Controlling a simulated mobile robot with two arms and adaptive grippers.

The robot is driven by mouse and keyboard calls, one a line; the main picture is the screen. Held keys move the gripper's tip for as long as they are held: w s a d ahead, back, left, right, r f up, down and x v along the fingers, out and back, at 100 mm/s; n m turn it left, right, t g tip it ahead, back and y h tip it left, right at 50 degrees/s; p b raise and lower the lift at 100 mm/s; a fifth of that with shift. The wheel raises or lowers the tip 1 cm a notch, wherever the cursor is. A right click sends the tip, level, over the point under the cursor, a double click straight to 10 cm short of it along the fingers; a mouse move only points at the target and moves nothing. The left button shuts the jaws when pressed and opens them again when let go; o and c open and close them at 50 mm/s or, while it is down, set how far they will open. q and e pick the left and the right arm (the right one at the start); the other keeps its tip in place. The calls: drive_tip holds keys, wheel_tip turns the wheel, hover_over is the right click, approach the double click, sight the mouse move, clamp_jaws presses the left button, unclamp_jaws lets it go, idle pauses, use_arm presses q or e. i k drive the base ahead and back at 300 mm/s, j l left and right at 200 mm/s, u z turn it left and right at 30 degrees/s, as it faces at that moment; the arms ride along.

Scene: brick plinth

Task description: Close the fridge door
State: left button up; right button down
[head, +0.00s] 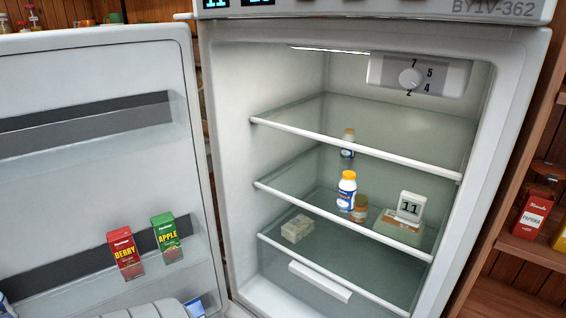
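The white fridge door (80,200) stands wide open on the left, its inner side facing me. Its shelf holds a red berry carton (125,253) and a green apple carton (167,238). The fridge body (228,150) is in the middle, with its lit inside fully exposed. On its shelves are a white bottle with a yellow cap (347,190), a small block-like pack (297,228) and a box marked 11 (410,207). Neither of my grippers can be made out in the head view.
Wooden shelves (540,250) with a red paprika box (532,214) stand close on the right of the fridge. A pale rounded shape at the bottom left edge is cut off and unclear. The space in front of the fridge is mostly out of view.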

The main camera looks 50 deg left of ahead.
sight(101, 131)
drive_tip(key=k+j, duration=0.25)
drive_tip(key=k, duration=0.15)
drive_tip(key=k+j, duration=0.2)
drive_tip(key=k, duration=0.25)
drive_tip(key=k+j+z, duration=0.1)
drive_tip(key=k+j, duration=0.15)
drive_tip(key=k, duration=0.15)
drive_tip(key=k+j, duration=0.2)
drive_tip(key=j, duration=0.25)
drive_tip(key=k+j+z, duration=0.1)
drive_tip(key=j, duration=0.3)
drive_tip(key=k+j, duration=0.3)
drive_tip(key=k+j+z, duration=0.1)
drive_tip(key=j, duration=0.4)
drive_tip(key=k+j, duration=0.3)
drive_tip(key=i+j, duration=0.1)
drive_tip(key=j, duration=0.4)
drive_tip(key=i+j+z, duration=0.1)
drive_tip(key=j, duration=0.4)
drive_tip(key=i+j+z, duration=0.1)
drive_tip(key=j, duration=0.4)
